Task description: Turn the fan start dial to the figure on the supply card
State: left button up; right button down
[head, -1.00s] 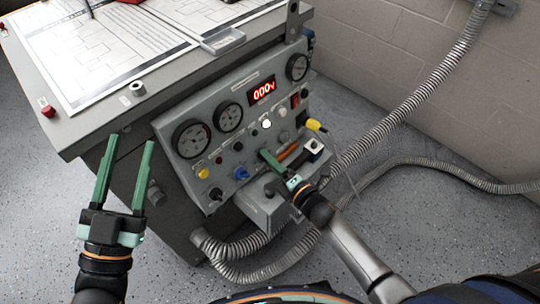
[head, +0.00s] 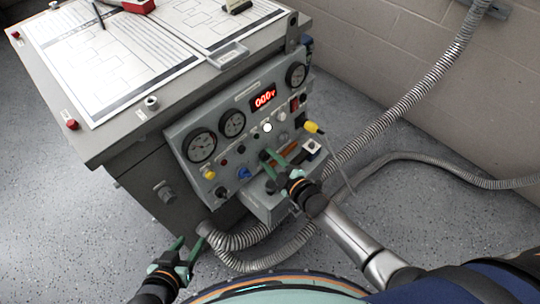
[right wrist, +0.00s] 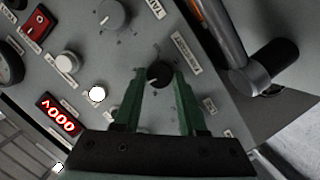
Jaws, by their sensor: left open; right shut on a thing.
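My right gripper (head: 268,160) is at the grey control panel (head: 240,108). In the right wrist view, its green fingers (right wrist: 159,88) are on either side of a small black dial (right wrist: 160,74) and shut on it. The label beside this dial is too small to read, so I cannot tell from the lettering whether it is the fan start dial. The fingers hide part of the dial's edge and scale. My left gripper (head: 190,243) is open and empty, low in front of the cabinet. No figure on a supply card is legible; printed sheets (head: 110,60) lie on the cabinet top.
The panel carries round gauges (head: 200,146), a red display (head: 263,97) reading zeros and a yellow plug (head: 312,127). In the right wrist view, a grey knob (right wrist: 113,14) and red switch (right wrist: 38,28) are nearby. Ribbed conduits (head: 400,107) run beside the cabinet.

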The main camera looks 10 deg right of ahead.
jog(key=m+p, duration=0.2)
jog(key=m, duration=0.1)
jog(key=shift+r+m+g, duration=0.15)
jog(key=shift+m+g, duration=0.15)
jog(key=shift+m, duration=0.1)
jog(key=shift+w+m+g, duration=0.1)
jog(key=shift+m+g, duration=0.2)
jog(key=shift+m, duration=0.6)
jog(key=shift+c, duration=2.3)
grip_release()
jog(key=shift+p, duration=0.3)
